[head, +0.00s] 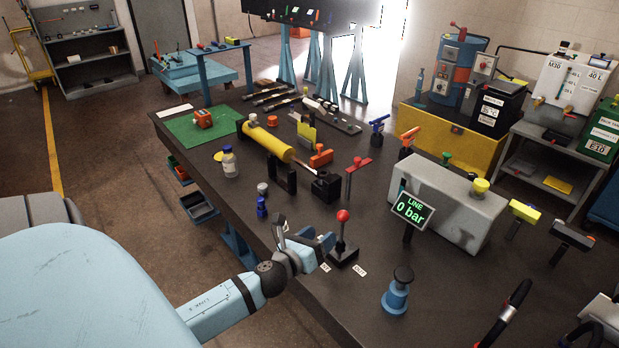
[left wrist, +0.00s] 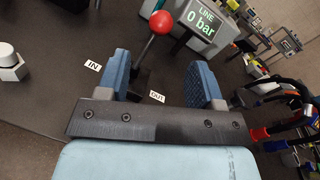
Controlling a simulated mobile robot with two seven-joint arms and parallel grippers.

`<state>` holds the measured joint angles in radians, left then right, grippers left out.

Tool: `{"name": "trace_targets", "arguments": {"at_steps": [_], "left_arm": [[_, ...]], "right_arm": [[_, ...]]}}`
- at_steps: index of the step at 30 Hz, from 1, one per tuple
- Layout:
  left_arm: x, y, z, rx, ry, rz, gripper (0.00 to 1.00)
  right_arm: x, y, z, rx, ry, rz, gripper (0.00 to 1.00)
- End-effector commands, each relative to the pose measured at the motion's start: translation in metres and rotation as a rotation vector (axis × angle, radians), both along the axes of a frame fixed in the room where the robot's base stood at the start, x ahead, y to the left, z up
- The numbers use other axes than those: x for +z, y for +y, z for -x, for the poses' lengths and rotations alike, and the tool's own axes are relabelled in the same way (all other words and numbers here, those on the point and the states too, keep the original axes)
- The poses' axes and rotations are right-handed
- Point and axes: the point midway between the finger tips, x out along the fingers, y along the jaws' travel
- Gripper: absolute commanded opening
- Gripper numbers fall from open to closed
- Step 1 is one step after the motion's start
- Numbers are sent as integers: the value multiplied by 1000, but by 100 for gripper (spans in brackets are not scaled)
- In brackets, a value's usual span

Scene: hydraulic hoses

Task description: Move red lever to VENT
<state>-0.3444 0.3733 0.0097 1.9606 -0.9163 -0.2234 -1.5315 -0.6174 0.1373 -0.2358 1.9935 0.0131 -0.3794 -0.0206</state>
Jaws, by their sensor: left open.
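A red ball-topped lever (head: 343,217) stands nearly upright on a small black base (head: 342,254) near the table's front edge. Small white IN and OUT labels lie by the base; I see no readable VENT label. My left gripper (head: 306,238) is open just left of the lever, and nothing is held. In the left wrist view the red knob (left wrist: 161,22) and its rod show beyond and between the two blue fingers (left wrist: 163,80), nearer the left one. I cannot tell whether a finger touches the rod. A display (head: 412,210) reads "LINE 0 bar". My right gripper is not in view.
A grey block (head: 445,200) with a yellow knob stands right of the display. A blue cylinder with a black top (head: 396,291) stands in front. Dark hoses (head: 510,312) lie at the right.

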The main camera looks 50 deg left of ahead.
Motion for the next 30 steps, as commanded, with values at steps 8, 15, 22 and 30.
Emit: {"name": "trace_targets", "arguments": {"at_steps": [8,15,22,30], "left_arm": [[1,-3,33,0,0,0,61],[2,-3,36,0,0,0,61],[2,-3,36,0,0,0,61],[-5,-9,40,4,15,100,61]], "right_arm": [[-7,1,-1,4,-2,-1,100],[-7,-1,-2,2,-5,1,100],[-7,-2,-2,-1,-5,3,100],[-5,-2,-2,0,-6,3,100]]}}
